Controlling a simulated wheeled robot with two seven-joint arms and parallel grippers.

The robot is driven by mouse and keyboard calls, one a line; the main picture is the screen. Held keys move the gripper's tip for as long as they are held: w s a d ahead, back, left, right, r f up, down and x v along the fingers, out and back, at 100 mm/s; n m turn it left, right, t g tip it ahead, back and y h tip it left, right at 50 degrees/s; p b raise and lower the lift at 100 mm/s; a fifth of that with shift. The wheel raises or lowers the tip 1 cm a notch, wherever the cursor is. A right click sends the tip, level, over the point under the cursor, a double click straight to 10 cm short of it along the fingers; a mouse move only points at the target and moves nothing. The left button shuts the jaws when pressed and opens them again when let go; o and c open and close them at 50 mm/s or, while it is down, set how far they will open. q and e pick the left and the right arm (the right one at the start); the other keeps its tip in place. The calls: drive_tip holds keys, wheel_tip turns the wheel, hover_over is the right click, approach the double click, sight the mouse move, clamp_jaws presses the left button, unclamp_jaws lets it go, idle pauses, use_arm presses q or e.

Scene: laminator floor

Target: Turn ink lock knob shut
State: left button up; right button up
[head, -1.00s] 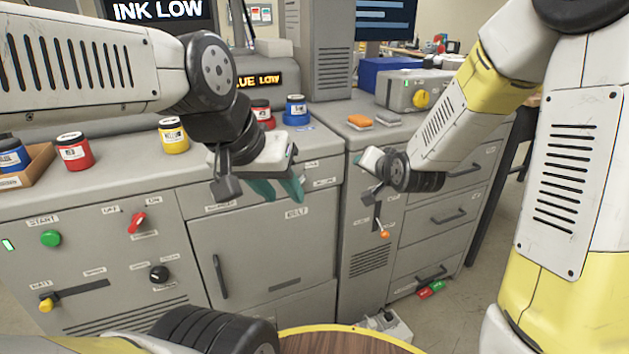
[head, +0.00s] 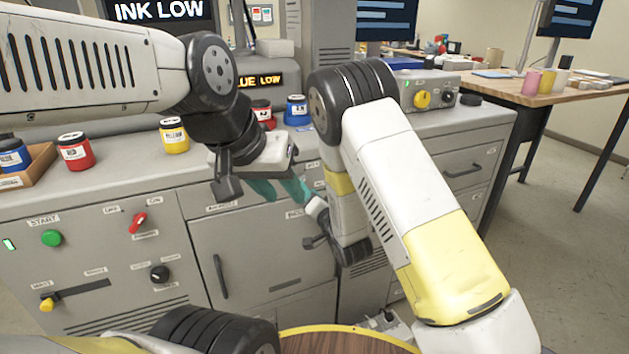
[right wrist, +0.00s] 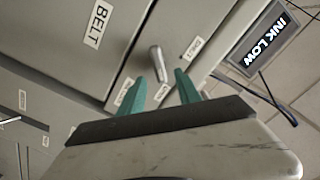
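In the right wrist view, a small grey metal knob (right wrist: 157,64), shaped like a short handle, stands out from the cabinet front between small labels. I take it to be the ink lock knob. My right gripper (right wrist: 160,78) is open, with its two teal fingers apart. The knob shows between and just beyond the fingertips; I cannot tell whether they touch. In the head view the knob is hidden behind my grippers. My left gripper (head: 285,196) is open and empty in front of the cabinet, with the right gripper close beside it on the right.
The grey cabinet door (head: 255,255) has a dark handle. A green start button (head: 51,238) and a red switch (head: 138,222) sit on the left panel. A wooden table (head: 545,88) is at right.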

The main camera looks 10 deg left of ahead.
drive_tip(key=x, duration=0.3)
drive_tip(key=shift+w+a, duration=0.15)
drive_tip(key=shift+w, duration=0.1)
clamp_jaws()
